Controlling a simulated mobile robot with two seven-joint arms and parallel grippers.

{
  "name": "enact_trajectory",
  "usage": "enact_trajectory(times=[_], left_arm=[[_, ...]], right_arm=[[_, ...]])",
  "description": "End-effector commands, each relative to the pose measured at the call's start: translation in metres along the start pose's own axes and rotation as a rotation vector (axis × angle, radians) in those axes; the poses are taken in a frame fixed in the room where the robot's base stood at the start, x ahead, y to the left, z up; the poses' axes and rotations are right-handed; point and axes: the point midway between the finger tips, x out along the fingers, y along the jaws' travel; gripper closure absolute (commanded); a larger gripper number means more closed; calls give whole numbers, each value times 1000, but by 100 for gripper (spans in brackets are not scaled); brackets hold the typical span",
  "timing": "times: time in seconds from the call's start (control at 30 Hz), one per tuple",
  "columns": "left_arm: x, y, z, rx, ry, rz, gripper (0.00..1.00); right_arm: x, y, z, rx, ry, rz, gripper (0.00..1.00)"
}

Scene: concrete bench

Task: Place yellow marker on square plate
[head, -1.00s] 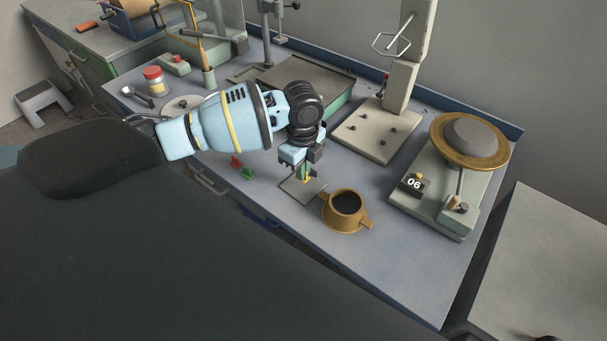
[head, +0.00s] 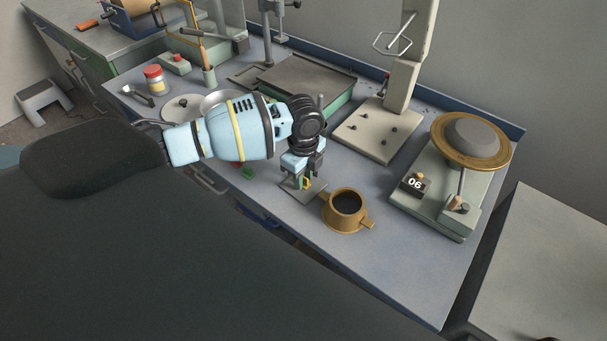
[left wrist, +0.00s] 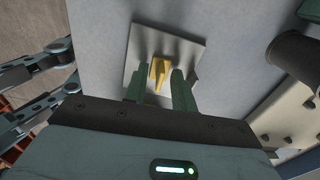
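The yellow marker (left wrist: 159,72) is a small yellow block with a ridge on top, over the middle of the square plate (left wrist: 180,45) in the left wrist view. In the head view the marker (head: 307,183) shows only as a bit of yellow between the fingers, and the thin grey square plate (head: 291,189) lies flat on the bench. My left gripper (head: 306,183) is low over the plate. Its green fingers (left wrist: 160,84) stand apart on either side of the marker, with a gap showing. The marker appears to rest on the plate.
A brown cup (head: 345,209) with dark contents stands close right of the plate. A small green piece (head: 248,173) lies to the left. A scale (head: 438,205) with a round pan and a pale stand base (head: 377,134) are farther right. Bench in front right is clear.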

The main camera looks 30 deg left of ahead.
Motion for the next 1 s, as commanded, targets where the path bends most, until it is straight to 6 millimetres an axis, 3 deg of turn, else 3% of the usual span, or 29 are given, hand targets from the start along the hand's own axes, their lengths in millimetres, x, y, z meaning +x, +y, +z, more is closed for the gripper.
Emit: enact_trajectory(times=[0.37, 0.8, 1.0], left_arm=[[-9, -1, 0, 0, 1, -3, 74], [-92, -1, 0, 1, 0, -6, 74], [-116, -1, 0, -1, 1, -2, 74]], right_arm=[[0, 0, -2, -1, 5, 1, 64], [-3, 3, -16, -8, 28, 4, 64], [-3, 4, -17, -13, 31, 5, 64]])
